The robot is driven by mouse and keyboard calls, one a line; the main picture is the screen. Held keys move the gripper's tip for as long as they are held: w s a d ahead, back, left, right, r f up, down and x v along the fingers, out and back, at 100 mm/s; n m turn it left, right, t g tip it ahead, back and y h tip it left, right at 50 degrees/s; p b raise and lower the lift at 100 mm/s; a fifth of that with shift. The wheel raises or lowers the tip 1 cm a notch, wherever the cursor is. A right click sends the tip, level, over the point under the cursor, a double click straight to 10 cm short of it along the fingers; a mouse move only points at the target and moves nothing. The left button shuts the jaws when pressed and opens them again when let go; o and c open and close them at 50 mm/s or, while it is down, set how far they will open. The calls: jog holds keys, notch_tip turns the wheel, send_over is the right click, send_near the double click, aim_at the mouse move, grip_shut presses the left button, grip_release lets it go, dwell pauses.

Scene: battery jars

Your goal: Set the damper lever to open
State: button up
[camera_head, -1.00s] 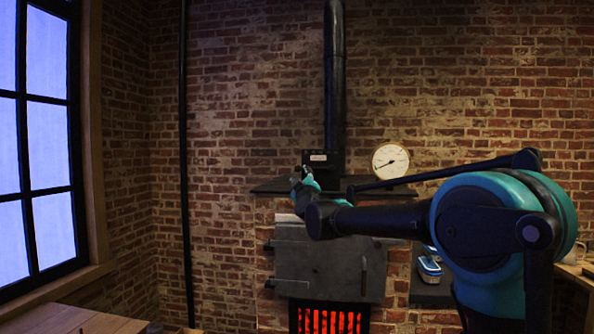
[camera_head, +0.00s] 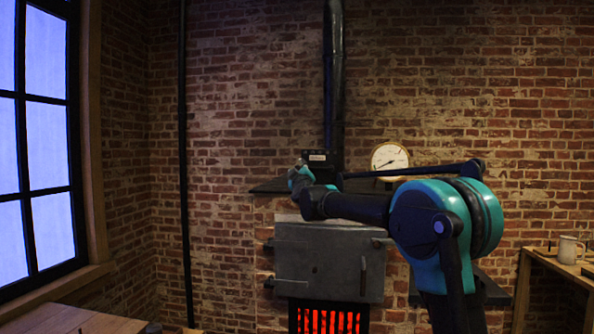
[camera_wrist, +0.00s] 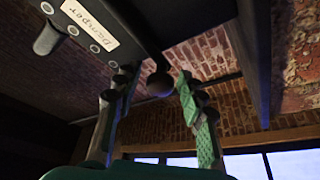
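The damper housing (camera_head: 321,157) is a dark box with a pale label at the foot of the stovepipe. In the wrist view its label (camera_wrist: 90,28) reads "Damper", with several round studs along it. A dark ball knob (camera_wrist: 160,84), seemingly the lever's end, shows between my fingertips. The lever's shaft is mostly hidden, so its setting cannot be told. My gripper (camera_wrist: 155,80) is open, one finger on each side of the knob, with visible gaps. In the head view my gripper (camera_head: 298,172) is just left of the housing, above the stove's top ledge.
The stove door (camera_head: 330,262) is closed above a glowing red grate (camera_head: 333,318). A round dial gauge (camera_head: 390,158) stands right of the pipe (camera_head: 335,80). A wooden table (camera_head: 75,318) is at lower left. A mug (camera_head: 568,250) stands on a side bench at right.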

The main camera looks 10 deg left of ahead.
grip_shut()
jog(key=shift+r, duration=0.1)
jog(key=shift+r+m+t+h, duration=0.35)
jog(key=shift+r+m, duration=0.4)
jog(key=shift+m, duration=0.35)
jog(key=d+r+m+h, duration=1)
jog(key=d+m, duration=0.2)
jog(key=m, duration=1)
jog(key=shift+s+r+g+h, duration=0.2)
jog(key=shift+r+g+h, duration=0.15)
jog(key=shift+g, duration=0.1)
